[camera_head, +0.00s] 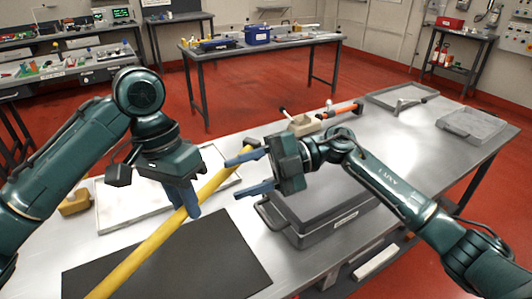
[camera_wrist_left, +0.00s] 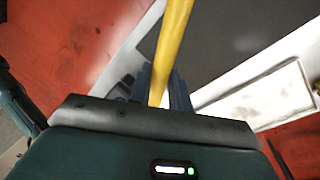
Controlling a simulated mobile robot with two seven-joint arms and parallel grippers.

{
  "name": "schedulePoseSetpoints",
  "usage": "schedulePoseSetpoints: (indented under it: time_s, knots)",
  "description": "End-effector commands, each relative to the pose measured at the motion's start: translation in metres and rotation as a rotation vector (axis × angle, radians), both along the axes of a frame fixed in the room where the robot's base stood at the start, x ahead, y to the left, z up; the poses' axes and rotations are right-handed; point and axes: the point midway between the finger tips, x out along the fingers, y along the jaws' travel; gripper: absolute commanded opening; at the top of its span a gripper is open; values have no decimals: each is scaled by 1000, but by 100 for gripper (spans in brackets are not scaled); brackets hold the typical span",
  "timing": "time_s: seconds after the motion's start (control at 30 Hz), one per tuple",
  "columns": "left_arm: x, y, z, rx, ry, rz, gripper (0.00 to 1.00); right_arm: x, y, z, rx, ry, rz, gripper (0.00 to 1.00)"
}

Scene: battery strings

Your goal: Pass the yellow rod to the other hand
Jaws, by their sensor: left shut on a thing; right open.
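A long yellow rod (camera_head: 150,247) runs slantwise from the bottom left up toward the middle in the head view. My left gripper (camera_head: 190,207) is shut on the rod near its upper part and holds it above the table. In the left wrist view the yellow rod (camera_wrist_left: 172,45) comes out from between the left fingers (camera_wrist_left: 165,92). My right gripper (camera_head: 247,172) is open, its blue fingers pointing left toward the rod's upper end. No rod shows between the right fingers' tips. The rod's upper end lies close to the upper right finger.
A grey lidded case (camera_head: 335,228) stands on the metal table below my right arm. A black mat (camera_head: 200,268) lies in front. A white tray (camera_head: 112,212) lies at left, near a yellowish block (camera_head: 75,203). A hammer (camera_head: 340,109) and wooden block (camera_head: 303,125) lie behind.

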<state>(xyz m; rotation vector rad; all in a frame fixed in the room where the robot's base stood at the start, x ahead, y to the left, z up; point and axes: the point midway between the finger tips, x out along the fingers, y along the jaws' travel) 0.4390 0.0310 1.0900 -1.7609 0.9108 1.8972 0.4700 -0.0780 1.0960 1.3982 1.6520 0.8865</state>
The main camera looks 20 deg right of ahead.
Motion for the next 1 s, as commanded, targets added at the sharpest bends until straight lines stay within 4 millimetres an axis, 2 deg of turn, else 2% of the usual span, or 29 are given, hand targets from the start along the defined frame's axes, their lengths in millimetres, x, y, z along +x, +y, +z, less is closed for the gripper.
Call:
schedulePoseSetpoints:
  time_s: [0.03,0.2,0.3,0.4,0.57,0.8,1.0]
  knots:
    - [0,0,1,-1,-2,-1,0,5,-9,8,-62,-24,20,45]
    - [0,0,1,-1,-2,-1,0,14,-33,23,-212,-57,62,45]
    - [0,0,1,-1,-2,-1,0,15,-41,27,-257,-64,71,45]
    - [0,0,1,-1,-2,-1,0,15,-40,27,-274,-64,76,45]
    - [0,0,1,-1,-2,-1,0,12,-22,19,-273,-63,80,45]
    - [0,0,1,-1,-2,-1,0,5,21,1,-271,-64,79,45]
    - [0,0,1,-1,-2,-1,0,1,50,-11,-272,-64,78,45]
